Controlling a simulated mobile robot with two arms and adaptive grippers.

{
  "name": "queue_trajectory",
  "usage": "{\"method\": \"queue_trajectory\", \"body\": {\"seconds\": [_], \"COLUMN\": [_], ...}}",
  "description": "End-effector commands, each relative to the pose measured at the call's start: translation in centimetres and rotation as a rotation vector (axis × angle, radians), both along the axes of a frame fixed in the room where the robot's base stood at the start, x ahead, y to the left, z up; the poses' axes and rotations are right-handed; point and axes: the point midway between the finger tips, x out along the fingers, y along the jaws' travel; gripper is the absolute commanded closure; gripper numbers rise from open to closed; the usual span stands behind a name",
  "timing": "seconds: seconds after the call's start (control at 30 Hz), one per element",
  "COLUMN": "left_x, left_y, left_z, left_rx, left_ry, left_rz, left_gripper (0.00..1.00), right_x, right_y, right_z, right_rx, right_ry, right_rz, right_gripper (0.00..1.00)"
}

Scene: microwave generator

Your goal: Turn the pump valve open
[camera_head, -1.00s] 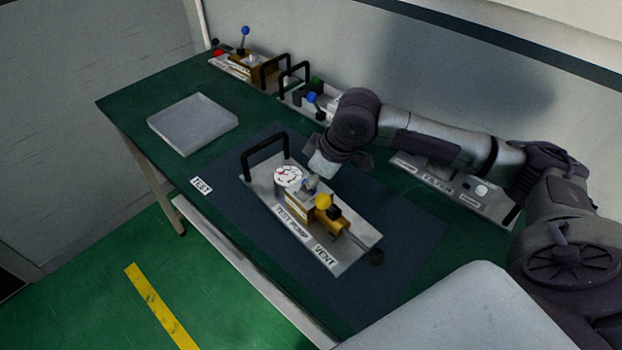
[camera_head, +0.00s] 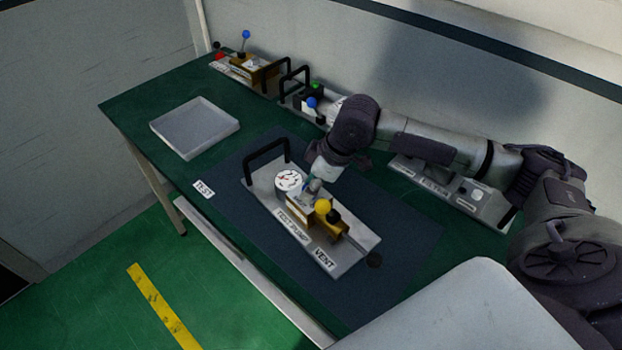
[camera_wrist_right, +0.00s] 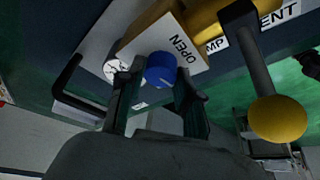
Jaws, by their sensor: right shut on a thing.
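The test pump (camera_head: 300,215) is a brass-coloured block on a pale plate with a gauge (camera_head: 289,180), a black handle and a lever with a yellow ball (camera_head: 322,207). My right gripper (camera_head: 316,184) is at the top of the pump, beside the gauge. In the right wrist view a blue valve knob (camera_wrist_right: 160,70) sits between the two fingers of this gripper (camera_wrist_right: 158,88), which is shut on it. In the head view the knob is mostly hidden by the gripper. My left gripper is out of view.
An empty pale tray (camera_head: 195,128) lies at the left of the green table (camera_head: 135,105). Other plates with levers and handles (camera_head: 250,65) stand along the back wall. A filter unit (camera_head: 450,190) lies behind and under my right arm.

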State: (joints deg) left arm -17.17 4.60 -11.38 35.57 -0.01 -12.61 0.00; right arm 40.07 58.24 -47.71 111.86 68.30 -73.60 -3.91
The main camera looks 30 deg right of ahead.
Motion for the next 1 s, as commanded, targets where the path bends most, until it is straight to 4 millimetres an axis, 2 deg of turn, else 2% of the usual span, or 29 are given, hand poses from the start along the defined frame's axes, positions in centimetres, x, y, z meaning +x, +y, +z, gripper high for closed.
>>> {"method": "queue_trajectory", "body": {"seconds": [0.03,0.1,0.4,0.7,1.0], "left_x": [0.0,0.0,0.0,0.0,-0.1], "left_y": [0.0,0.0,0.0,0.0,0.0], "left_z": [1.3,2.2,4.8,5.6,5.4], "left_rx": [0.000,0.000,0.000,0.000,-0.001], "left_ry": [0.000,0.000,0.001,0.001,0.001], "left_rz": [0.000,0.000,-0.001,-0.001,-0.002], "left_gripper": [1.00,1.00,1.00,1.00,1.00], "right_x": [0.0,0.0,0.2,0.4,0.5], "right_y": [0.0,-0.1,0.0,0.0,0.0], "right_z": [0.6,0.6,0.4,0.2,0.0], "right_rx": [0.002,0.002,0.004,0.004,0.004], "right_ry": [0.002,0.003,0.002,0.000,-0.002], "right_rz": [0.035,0.093,0.377,0.663,0.950], "right_gripper": [1.00,1.00,1.00,1.00,1.00]}}
